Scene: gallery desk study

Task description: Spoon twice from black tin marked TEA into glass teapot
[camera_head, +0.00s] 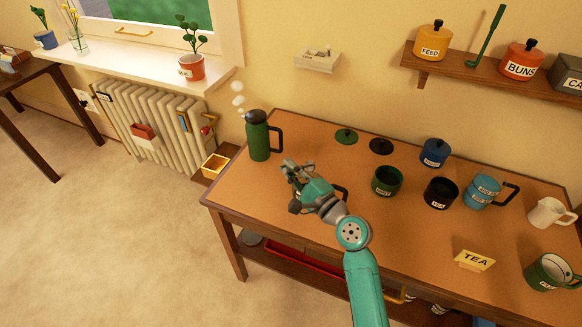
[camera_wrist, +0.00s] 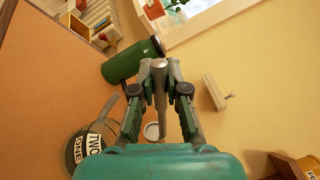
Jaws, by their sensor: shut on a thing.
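My gripper (camera_head: 291,168) is over the left part of the desk. In the wrist view my gripper (camera_wrist: 160,68) is shut on a grey spoon-like handle (camera_wrist: 160,92). A small pale round shape (camera_wrist: 152,131) shows beyond it; I cannot tell whether it is the spoon's bowl. The glass teapot (camera_wrist: 75,150), marked ONE and TWO, is at lower left there, beside the gripper. In the head view my arm hides most of it. The black tin marked TEA (camera_head: 440,194) stands open on the desk, right of my gripper. A black lid (camera_head: 381,146) lies behind it.
A steaming green flask (camera_head: 258,138) stands left of my gripper. The desk's front middle is clear.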

